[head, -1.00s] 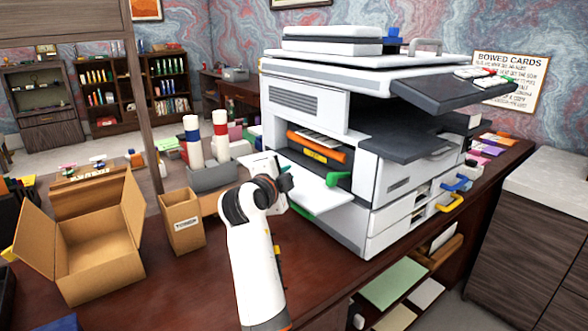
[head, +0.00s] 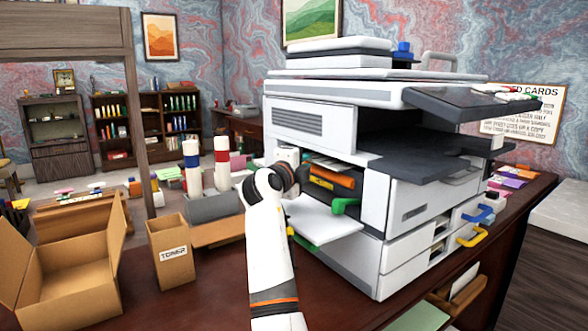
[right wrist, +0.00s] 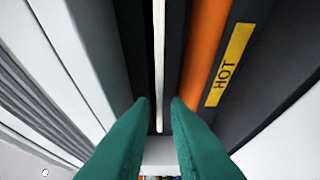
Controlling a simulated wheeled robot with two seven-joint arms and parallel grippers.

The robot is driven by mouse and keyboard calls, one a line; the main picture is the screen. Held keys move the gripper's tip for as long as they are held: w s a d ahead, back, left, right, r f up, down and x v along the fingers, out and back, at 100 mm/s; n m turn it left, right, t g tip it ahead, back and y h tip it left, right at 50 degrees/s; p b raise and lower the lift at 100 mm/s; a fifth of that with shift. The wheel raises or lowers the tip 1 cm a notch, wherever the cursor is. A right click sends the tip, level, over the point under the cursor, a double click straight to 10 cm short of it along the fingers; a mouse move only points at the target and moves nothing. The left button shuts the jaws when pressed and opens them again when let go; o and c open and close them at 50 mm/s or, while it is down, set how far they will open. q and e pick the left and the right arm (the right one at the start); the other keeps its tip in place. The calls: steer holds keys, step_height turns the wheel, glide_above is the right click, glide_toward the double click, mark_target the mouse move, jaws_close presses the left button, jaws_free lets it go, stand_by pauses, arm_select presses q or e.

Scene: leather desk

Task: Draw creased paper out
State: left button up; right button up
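The large white and grey copier (head: 310,118) stands on the desk with its side open. Inside is an orange roller (head: 333,177) with a yellow label; in the right wrist view the orange roller (right wrist: 206,45) has a label reading HOT. A thin white paper edge (right wrist: 158,60) stands in a dark slot beside the roller. My right gripper (right wrist: 159,103) is open, its green fingers on either side of the paper's near end, with a gap visible on both sides. In the head view its fingertips are hidden at the opening. My left gripper is not in view.
A white open panel (head: 322,222) juts out below the opening, with a green lever (head: 345,206) above it. An open cardboard box (head: 75,270), a toner box (head: 170,252) and two toner bottles (head: 222,165) stand to the left.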

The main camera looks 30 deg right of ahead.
steer(key=shift+x, duration=1.8)
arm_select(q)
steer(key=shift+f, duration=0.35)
